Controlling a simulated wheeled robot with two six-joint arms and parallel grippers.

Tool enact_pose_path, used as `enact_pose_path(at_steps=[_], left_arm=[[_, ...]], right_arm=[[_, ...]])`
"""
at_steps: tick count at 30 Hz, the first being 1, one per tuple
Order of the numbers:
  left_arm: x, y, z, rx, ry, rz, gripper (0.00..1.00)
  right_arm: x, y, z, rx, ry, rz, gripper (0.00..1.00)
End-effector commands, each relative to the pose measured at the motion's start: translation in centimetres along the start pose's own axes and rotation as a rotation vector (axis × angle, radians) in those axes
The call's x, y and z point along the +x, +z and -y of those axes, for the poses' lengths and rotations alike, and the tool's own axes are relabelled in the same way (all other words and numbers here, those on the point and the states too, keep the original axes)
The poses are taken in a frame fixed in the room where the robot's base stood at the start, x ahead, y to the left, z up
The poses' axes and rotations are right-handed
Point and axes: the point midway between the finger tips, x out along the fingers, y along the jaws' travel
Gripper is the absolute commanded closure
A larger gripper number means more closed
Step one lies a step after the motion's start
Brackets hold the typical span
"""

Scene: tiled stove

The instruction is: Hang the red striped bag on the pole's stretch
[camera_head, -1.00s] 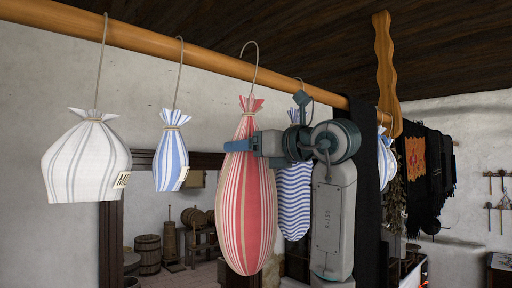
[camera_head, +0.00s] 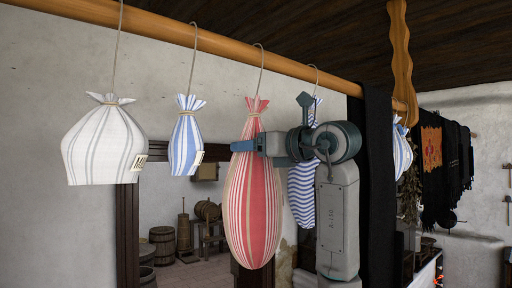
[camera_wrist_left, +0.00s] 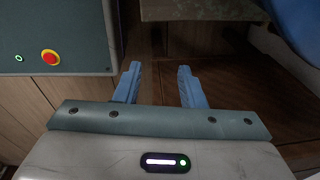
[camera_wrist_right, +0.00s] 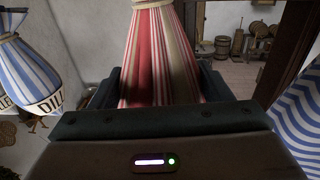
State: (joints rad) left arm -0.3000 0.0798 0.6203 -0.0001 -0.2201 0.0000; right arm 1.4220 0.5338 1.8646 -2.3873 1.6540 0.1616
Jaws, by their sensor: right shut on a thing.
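The red striped bag (camera_head: 253,205) hangs upright below the wooden pole (camera_head: 215,45), its tied neck at the top. Its cord (camera_head: 259,85) runs up in front of the pole and curls just over its top; I cannot tell whether it rests on the wood. My right gripper (camera_head: 245,146) is shut on the bag's upper part. The bag fills the space between the fingers in the right wrist view (camera_wrist_right: 160,60). My left gripper (camera_wrist_left: 158,82) is open and empty, seen only in the left wrist view.
On the pole hang a white striped bag (camera_head: 103,145), a blue striped bag (camera_head: 186,145) to the left, and a wavy blue bag (camera_head: 302,190) close right, partly behind my arm. A black cloth (camera_head: 377,190) hangs further right. A wooden hanger (camera_head: 401,60) holds the pole.

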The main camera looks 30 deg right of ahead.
Motion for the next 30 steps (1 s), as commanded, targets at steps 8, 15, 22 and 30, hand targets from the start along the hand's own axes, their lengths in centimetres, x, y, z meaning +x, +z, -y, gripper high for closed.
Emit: enact_pose_path(at_steps=[8,15,22,30], left_arm=[[0.1,0.0,0.0,0.0,0.0,0.0,0.64],[0.1,0.0,0.0,0.0,0.0,0.0,0.64],[0.1,0.0,0.0,0.0,0.0,0.0,0.64],[1.4,0.1,-0.1,0.0,0.0,0.0,0.64]], right_arm=[[-0.1,0.0,0.0,-0.001,0.0,0.006,0.69],[-0.1,0.0,0.0,-0.001,0.0,0.005,0.11],[0.0,-0.1,0.0,-0.001,0.0,0.002,0.03],[-1.7,-0.6,0.0,-0.003,0.0,0.001,0.03]])
